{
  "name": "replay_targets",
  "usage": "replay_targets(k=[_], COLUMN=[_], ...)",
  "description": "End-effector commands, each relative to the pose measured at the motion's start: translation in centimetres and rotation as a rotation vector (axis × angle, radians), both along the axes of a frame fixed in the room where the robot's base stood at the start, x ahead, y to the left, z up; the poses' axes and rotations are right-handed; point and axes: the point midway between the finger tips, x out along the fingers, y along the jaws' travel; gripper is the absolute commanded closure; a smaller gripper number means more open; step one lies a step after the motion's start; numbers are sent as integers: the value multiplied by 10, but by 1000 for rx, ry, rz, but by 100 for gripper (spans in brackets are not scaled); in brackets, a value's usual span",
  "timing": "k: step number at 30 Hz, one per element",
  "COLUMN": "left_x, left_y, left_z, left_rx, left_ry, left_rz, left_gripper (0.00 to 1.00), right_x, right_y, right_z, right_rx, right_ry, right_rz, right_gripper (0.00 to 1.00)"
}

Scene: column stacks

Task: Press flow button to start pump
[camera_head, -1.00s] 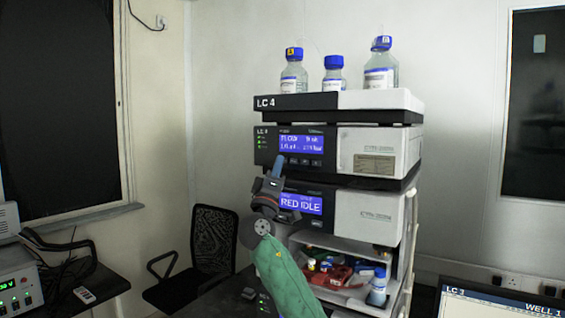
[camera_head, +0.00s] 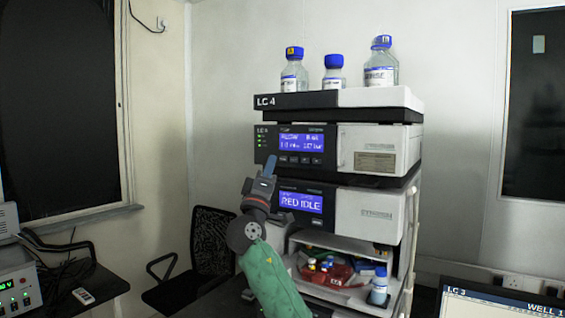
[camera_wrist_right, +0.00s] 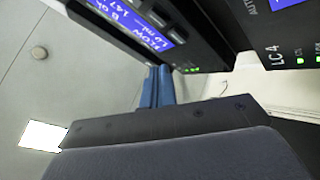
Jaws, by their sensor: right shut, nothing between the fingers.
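The pump module (camera_head: 295,147) is the upper unit of the LC 4 stack, with a lit blue screen (camera_head: 302,142) and a row of small buttons (camera_head: 300,160) beneath it. My right gripper (camera_head: 270,165) is shut and empty, its blue fingertips up, left of and below the button row in the head view. In the right wrist view the blue fingers (camera_wrist_right: 157,88) are together, with the screen (camera_wrist_right: 140,18) and dark buttons (camera_wrist_right: 165,12) above them. I cannot tell whether the tips touch the panel. My left gripper is not in view.
Below is a second module with a screen reading RED IDLE (camera_head: 301,202). Blue-capped bottles (camera_head: 380,65) stand on top of the stack. An open shelf (camera_head: 340,245) holds small items. A chair (camera_head: 210,240) stands to the left, and a monitor (camera_head: 490,303) at lower right.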

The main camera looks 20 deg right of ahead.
Motion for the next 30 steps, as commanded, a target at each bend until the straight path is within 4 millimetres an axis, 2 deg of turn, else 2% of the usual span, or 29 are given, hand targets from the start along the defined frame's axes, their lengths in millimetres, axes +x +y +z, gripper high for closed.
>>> replay_targets(k=[11,30], left_x=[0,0], left_y=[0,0], left_z=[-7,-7], left_rx=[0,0], left_ry=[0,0], left_rz=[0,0], left_gripper=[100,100], right_x=[-16,-17], right_y=[21,21], right_z=[-1,0], right_rx=[1,0], right_ry=[-1,0], right_rz=[1,0], right_gripper=[100,100])
